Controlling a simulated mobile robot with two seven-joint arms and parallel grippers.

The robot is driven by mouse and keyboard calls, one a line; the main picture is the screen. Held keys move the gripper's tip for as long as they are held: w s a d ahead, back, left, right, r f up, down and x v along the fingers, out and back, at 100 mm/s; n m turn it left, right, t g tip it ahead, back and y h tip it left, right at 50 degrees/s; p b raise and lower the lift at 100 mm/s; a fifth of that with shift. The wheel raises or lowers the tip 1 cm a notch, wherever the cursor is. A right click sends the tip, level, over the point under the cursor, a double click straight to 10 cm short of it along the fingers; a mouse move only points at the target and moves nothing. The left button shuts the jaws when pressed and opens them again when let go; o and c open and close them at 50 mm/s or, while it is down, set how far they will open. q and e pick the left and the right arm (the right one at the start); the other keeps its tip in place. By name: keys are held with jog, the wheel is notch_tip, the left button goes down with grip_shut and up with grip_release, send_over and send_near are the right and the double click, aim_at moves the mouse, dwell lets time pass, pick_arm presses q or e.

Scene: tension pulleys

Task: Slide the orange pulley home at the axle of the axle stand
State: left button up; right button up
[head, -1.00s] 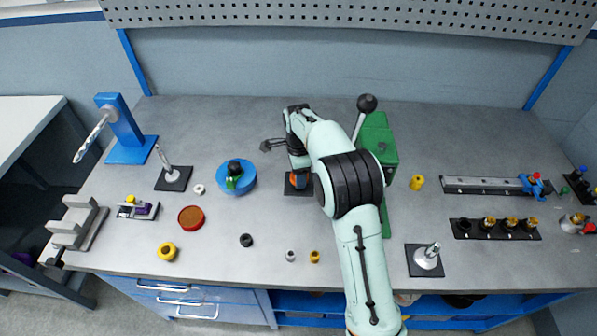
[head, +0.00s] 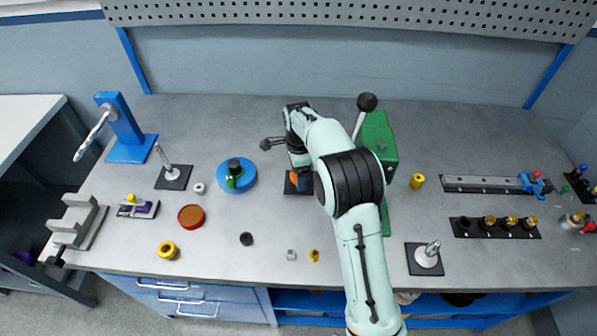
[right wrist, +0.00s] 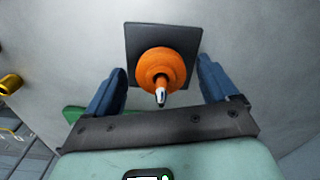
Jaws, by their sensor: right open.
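The orange pulley (right wrist: 158,68) sits around the axle of the axle stand, whose dark square base (right wrist: 188,38) shows behind it in the right wrist view. The axle's pale tip (right wrist: 160,97) sticks out through the pulley. How far down the pulley sits cannot be told. My right gripper (right wrist: 161,72) is open, with one blue finger on each side of the pulley and gaps between. In the head view the orange pulley (head: 294,177) and stand base (head: 291,190) are partly hidden by my right arm. My left gripper is not in view.
A green press (head: 377,145) with a black-knobbed lever stands close right of my right arm. A blue round dish (head: 237,177) lies left of the stand. Other axle stands are at left (head: 173,178) and front right (head: 427,261). The bench behind the stand is clear.

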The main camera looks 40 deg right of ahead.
notch_tip(320, 180, up, 12)
jog(key=shift+w+f+p, duration=0.15)
jog(key=shift+p, duration=0.65)
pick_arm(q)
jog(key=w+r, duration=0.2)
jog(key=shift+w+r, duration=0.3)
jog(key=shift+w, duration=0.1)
pick_arm(e)
jog(key=shift+r, duration=0.7)
